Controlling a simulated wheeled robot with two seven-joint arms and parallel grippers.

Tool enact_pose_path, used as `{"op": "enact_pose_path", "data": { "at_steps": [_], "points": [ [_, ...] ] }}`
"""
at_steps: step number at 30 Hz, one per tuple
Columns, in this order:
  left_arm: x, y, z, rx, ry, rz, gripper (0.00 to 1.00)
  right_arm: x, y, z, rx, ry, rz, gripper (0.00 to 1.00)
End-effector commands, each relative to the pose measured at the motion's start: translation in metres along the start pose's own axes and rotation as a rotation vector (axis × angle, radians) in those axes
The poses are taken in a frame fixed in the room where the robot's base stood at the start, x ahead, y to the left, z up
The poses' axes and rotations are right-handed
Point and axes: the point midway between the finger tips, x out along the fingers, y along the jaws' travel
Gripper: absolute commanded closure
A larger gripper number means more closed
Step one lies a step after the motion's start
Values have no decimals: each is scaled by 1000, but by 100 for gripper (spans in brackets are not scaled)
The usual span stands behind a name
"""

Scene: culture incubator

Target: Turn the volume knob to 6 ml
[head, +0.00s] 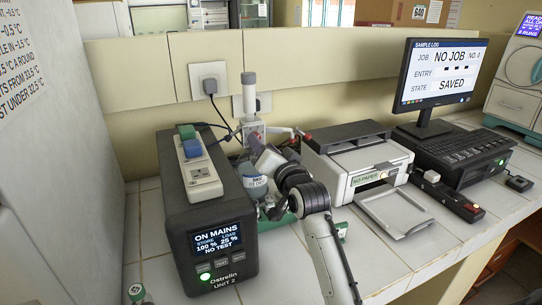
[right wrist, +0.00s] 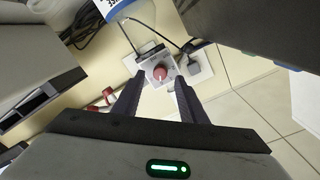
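A round red knob (right wrist: 160,73) sits on the face of a small white box (right wrist: 151,53) in the right wrist view. Any scale marks are too small to read. In the head view, a white dispenser body (head: 253,131) with a pale cylinder on top stands by the back wall; its knob is not visible there. My right gripper (right wrist: 157,91) is open, its two dark fingers apart, with the knob seen between and beyond the tips. Nothing is between the fingers, and I cannot tell the exact gap to the knob. My left gripper is not in view.
A dark power unit (head: 206,205) with a power strip on top stands left of my right arm. A labelled bottle (head: 253,180) is close to my wrist. A printer (head: 357,160) stands to the right, beside a monitor (head: 437,78). Cables run behind the dispenser.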

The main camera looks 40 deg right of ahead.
Motion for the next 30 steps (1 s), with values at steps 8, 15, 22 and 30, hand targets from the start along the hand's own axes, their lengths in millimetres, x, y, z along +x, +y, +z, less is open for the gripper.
{"op": "enact_pose_path", "data": {
  "at_steps": [8, 15, 22, 30],
  "points": [
    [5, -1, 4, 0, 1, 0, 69, -54, 1, 1, 1, 0, 1, 62],
    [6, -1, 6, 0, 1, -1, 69, -78, 1, 1, 1, 0, 1, 62],
    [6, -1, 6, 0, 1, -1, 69, -80, 1, 0, 1, -1, 1, 62],
    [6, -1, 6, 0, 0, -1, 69, -79, 0, 0, 1, 0, 1, 62]
  ]
}}
